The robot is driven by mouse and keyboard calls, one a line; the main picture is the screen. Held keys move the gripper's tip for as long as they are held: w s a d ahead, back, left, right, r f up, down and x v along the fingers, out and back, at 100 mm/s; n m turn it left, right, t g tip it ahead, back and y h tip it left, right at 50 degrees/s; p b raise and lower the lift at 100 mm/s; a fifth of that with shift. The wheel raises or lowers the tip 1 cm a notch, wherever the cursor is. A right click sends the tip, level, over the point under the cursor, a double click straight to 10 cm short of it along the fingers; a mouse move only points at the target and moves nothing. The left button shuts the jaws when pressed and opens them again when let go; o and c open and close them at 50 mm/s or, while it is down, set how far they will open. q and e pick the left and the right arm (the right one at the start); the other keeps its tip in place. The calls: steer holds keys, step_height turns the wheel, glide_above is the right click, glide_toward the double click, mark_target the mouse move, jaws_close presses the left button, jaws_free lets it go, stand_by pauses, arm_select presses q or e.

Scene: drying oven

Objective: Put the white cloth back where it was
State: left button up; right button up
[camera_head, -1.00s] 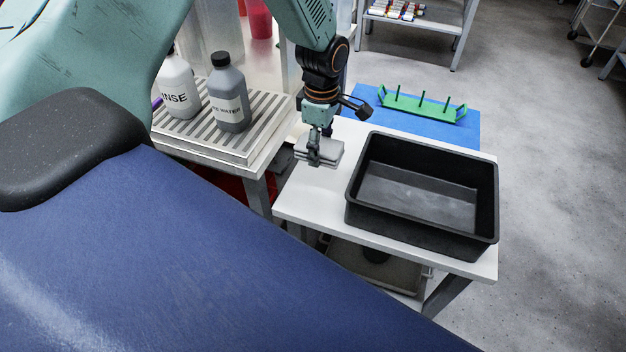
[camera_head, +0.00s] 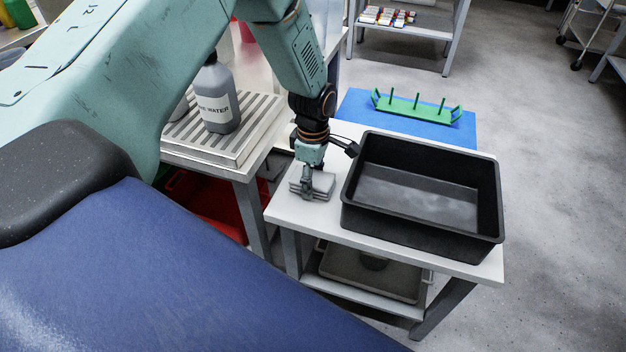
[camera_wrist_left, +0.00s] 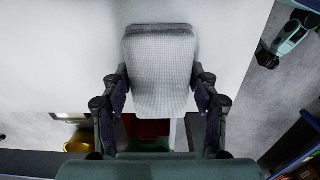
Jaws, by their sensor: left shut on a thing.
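The white cloth (camera_head: 321,184) is a folded, pale, textured pad over the left end of the white table (camera_head: 284,211). My left gripper (camera_head: 308,186) is shut on it, pointing down. In the left wrist view the cloth (camera_wrist_left: 160,70) sits between the two fingers (camera_wrist_left: 160,90) and reaches out beyond them over the white tabletop. The cloth is low over the table; I cannot tell whether it touches. My right gripper is not in view.
A deep black bin (camera_head: 424,233) fills the table's right part, close beside the cloth. A green rack (camera_head: 417,107) stands on a blue mat (camera_head: 357,103) behind. A grey bottle (camera_head: 217,97) stands on a striped drainer (camera_head: 248,139) at left. The table's front-left corner is clear.

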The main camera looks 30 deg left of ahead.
arm_select(q)
steer(key=o, duration=1.1)
steer(key=shift+f, duration=0.1)
step_height(320, 180, up, 12)
steer(key=p, duration=0.5)
steer(key=shift+r, duration=0.25)
